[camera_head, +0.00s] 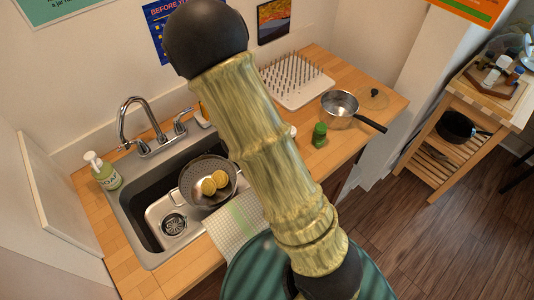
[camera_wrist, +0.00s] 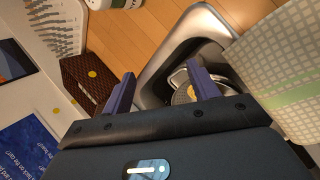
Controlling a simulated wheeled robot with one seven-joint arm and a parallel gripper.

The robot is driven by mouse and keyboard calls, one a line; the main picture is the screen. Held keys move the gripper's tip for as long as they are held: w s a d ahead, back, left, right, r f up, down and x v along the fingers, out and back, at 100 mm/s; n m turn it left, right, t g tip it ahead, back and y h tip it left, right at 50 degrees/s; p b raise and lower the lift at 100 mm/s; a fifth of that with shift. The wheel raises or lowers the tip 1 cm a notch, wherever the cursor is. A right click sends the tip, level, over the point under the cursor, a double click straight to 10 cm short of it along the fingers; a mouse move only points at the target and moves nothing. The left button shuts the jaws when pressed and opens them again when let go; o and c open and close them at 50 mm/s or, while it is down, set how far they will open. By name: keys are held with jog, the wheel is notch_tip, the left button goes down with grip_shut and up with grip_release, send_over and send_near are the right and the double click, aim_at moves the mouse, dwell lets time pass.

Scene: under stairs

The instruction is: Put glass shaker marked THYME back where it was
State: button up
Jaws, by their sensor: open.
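A small green shaker-like jar (camera_head: 319,134) stands upright on the wooden counter, left of a steel saucepan. No lettering can be read on it, so I cannot tell if it is the THYME shaker. My gripper (camera_wrist: 160,88) shows in the wrist view with its two purple fingers apart and nothing between them. It points toward the sink area. In the head view my own arm crosses the middle and hides the gripper and part of the counter. A white container (camera_wrist: 112,3) is cut off at the wrist view's top edge.
A checked towel (camera_head: 235,225) hangs over the front edge. The saucepan (camera_head: 340,112) and drying rack (camera_head: 292,85) stand at the back right. A wooden cart (camera_head: 455,120) at far right bears several small bottles.

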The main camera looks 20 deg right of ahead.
jog(key=s+r+m+g+y, duration=0.2)
jog(key=s+r+m+y, duration=0.2)
jog(key=s+r+m, duration=0.8)
jog(key=shift+a+r+m, duration=0.4)
jog(key=shift+r+m, duration=0.2)
jog(key=shift+m, duration=0.4)
